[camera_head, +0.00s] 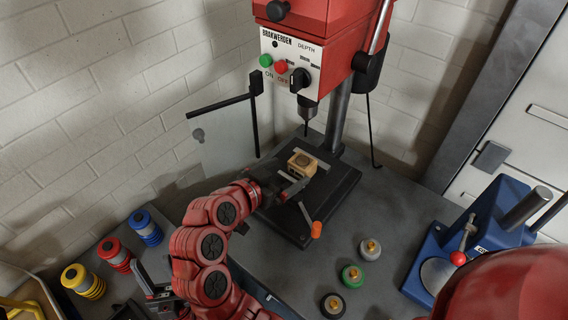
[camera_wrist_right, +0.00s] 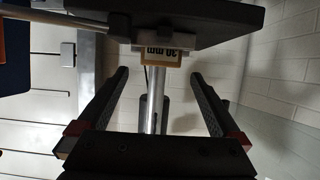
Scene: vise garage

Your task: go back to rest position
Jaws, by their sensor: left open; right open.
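My right gripper (camera_head: 280,182) is at the drill press, in front of a small wooden block (camera_head: 302,164). Its black fingers stand apart in the right wrist view (camera_wrist_right: 158,78). The block (camera_wrist_right: 160,53), with a "30 mm" label, sits just beyond the fingertips, and nothing is held between them. My left gripper (camera_head: 152,285) is low at the left, partly hidden by a red arm. It is open and nothing shows in it.
A red drill press (camera_head: 318,40) with a clear guard (camera_head: 225,135) stands over the block. An orange-tipped lever (camera_head: 315,229) sticks out in front. Three round knobs (camera_head: 352,276) stand on the bench.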

